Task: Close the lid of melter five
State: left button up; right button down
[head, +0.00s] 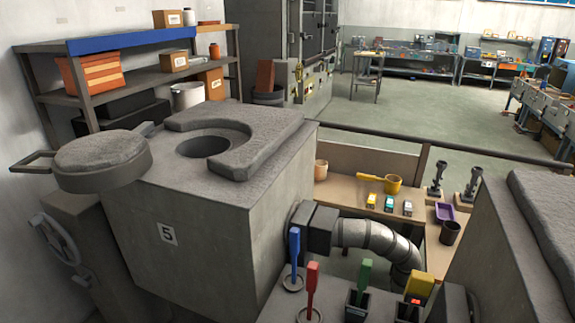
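Melter five (200,220) is a grey block in the left and middle of the head view, with a "5" plate (168,234) on its front face. The round opening (203,146) in its top is uncovered. A thick C-shaped slab (245,135) lies around the back and right of the opening. The round lid (100,158) is swung out to the left, beside the opening and past the block's left edge. A bar handle (33,161) sticks out from the lid's left side. Neither of my grippers is in view.
A handwheel (60,240) is below the lid at the left. A shelf (140,75) with boxes and pots stands behind. A pipe (375,238) leaves the block's right side, above a stand with coloured levers (312,285). Another grey block (510,260) is at the right edge.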

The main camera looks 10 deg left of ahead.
aim_at(102, 162)
jog(key=u, duration=1.55)
jog(key=i+j+z, duration=0.1)
jog(key=z, duration=0.25)
jog(key=j+z, duration=0.15)
jog(key=z, duration=0.15)
jog(key=i+j+z, duration=0.1)
jog(key=z, duration=0.25)
